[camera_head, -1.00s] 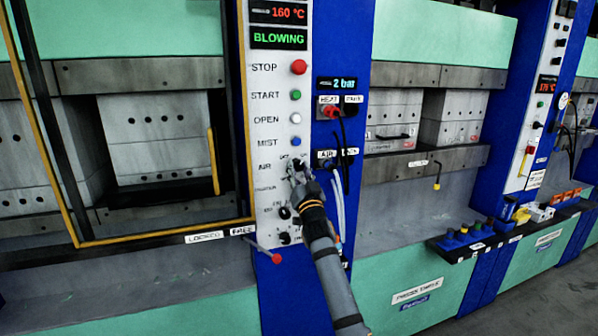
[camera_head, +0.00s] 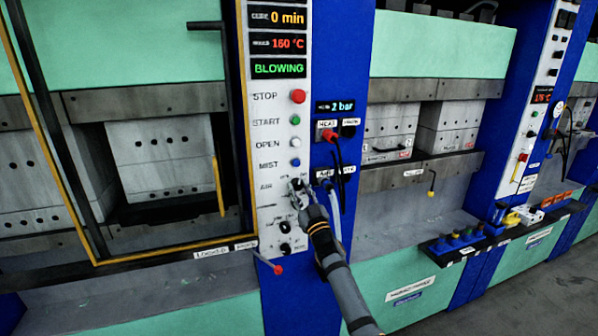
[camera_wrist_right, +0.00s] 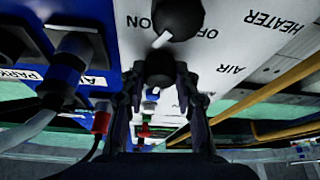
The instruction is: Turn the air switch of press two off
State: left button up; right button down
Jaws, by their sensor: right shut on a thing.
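The air switch is a black rotary knob (camera_head: 296,184) beside the AIR label on the white control panel (camera_head: 268,214). My right gripper (camera_head: 304,192) is at this knob, its arm reaching up from below. In the right wrist view the fingers of my right gripper (camera_wrist_right: 160,88) stand on both sides of the black knob (camera_wrist_right: 160,66) and are shut on it. Its pointer position cannot be made out. The green display (camera_head: 278,68) above reads BLOWING. My left gripper is out of view.
A second black knob with a white pointer (camera_wrist_right: 178,18) sits close to the fingers. Plugs and hoses (camera_head: 330,178) hang on the blue column just right. A red-tipped lever (camera_head: 276,268) sticks out below. A yellow-edged guard frame (camera_head: 180,256) stands left.

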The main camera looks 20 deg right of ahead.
jog(key=n+y+p, duration=0.1)
jog(key=n+p, duration=0.1)
jog(key=n, duration=0.1)
jog(key=n+y+p, duration=0.1)
jog(key=n+p, duration=0.1)
jog(key=shift+d+r+g+y, duration=0.2)
jog(key=shift+r+g+y, duration=0.1)
jog(key=shift+g, duration=0.1)
pick_arm(q)
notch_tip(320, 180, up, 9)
jog(key=p, duration=0.3)
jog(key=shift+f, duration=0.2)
pick_arm(e)
jog(key=shift+f+n+g+y, duration=0.1)
jog(key=shift+n+g+y, duration=0.35)
jog(key=shift+n, duration=0.85)
jog(key=shift+f+n+g+y, duration=0.1)
jog(key=shift+n+g+y, duration=0.3)
jog(key=shift+n, duration=0.9)
jog(key=shift+y, duration=0.25)
jog(key=c, duration=1)
grip_release()
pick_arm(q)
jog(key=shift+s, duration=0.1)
